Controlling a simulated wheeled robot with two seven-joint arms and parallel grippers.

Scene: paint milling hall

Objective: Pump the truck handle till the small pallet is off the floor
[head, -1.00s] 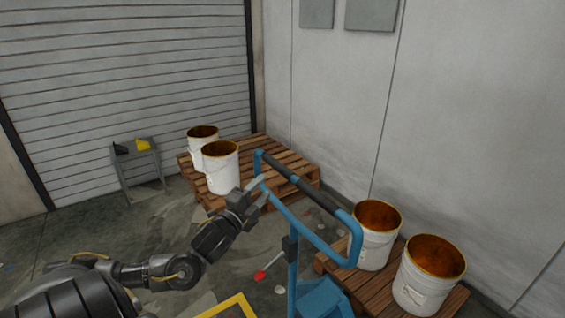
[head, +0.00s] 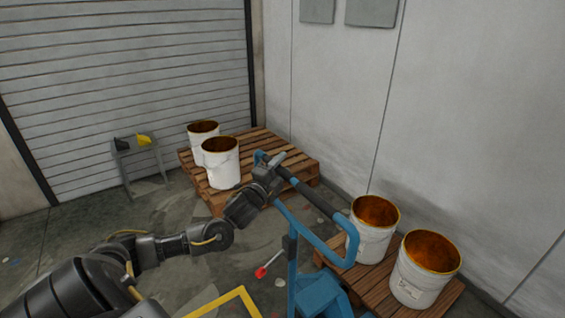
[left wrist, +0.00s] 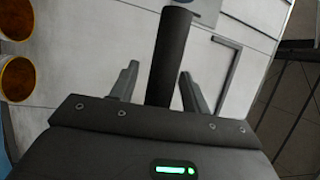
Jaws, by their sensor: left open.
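The blue truck handle (head: 322,247) is an upright loop with a dark grip bar (head: 322,205) along its top. My left gripper (head: 277,164) is at the far left end of that bar, with its jaws open. In the left wrist view the dark bar (left wrist: 171,60) stands between the two spread fingers, with a gap visible on each side. The blue truck body (head: 319,294) is beside a wooden pallet (head: 371,286) bearing two white buckets at the right. Whether this pallet touches the floor is hidden. My right gripper is not in view.
A larger-looking pallet (head: 281,157) with two white buckets (head: 221,165) stands at the back. A red-knobbed lever (head: 262,271) sticks out left of the truck post. A grey stand (head: 140,165) is by the shutter. Yellow edging (head: 225,303) shows below.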

